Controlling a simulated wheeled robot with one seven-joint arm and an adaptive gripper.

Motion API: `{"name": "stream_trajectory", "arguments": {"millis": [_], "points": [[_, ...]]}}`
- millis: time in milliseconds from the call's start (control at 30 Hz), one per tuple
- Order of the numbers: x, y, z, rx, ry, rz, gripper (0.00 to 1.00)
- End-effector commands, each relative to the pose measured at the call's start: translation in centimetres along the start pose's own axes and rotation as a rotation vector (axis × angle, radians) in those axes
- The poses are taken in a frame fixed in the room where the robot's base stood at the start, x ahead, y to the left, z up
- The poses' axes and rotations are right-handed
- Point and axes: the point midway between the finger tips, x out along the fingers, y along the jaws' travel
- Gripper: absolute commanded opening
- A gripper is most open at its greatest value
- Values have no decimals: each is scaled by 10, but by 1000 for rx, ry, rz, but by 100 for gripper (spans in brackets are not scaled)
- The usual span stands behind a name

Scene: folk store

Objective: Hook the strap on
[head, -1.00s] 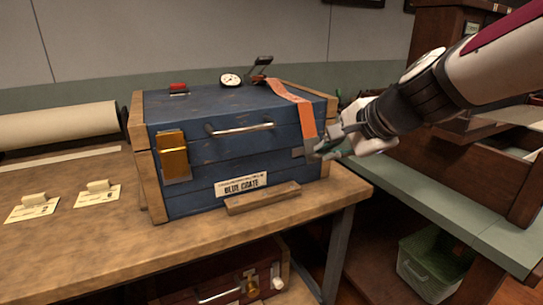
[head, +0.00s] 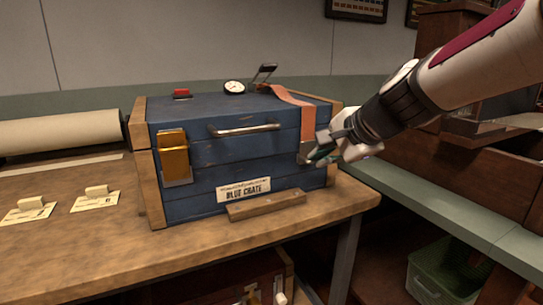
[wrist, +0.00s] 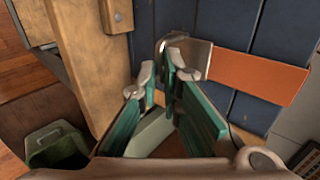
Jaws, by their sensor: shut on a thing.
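The orange strap (head: 308,122) runs from a raised metal lever (head: 265,73) on the lid of the blue crate (head: 205,200), then down the right part of its front. Its metal end piece (head: 306,157) is at my gripper (head: 322,157). In the wrist view, the strap (wrist: 260,77) stretches right from the metal end (wrist: 196,50). My gripper (wrist: 168,72) is shut on this end, close to the crate's planks. The fingertips hide part of it. I cannot tell whether the end touches or catches anything on the crate.
A brass latch plate (head: 174,153) is on the crate's left front. A wooden block (head: 266,205) lies before the crate on the bench (head: 120,250). A green bin (head: 440,272) stands lower right.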

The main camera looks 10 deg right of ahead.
Motion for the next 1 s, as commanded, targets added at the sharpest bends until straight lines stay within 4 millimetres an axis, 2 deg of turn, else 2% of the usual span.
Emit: {"name": "stream_trajectory", "arguments": {"millis": [33, 333, 367, 433, 833, 1000], "points": [[8, 18, 0, 4, -9, 39, 0], [8, 18, 0, 4, -8, 39, 0], [8, 18, 0, 4, -8, 39, 13], [8, 18, 0, 4, -8, 39, 28], [6, 17, 0, 6, -7, 35, 28], [-10, 14, 0, 5, -6, 30, 28]]}}
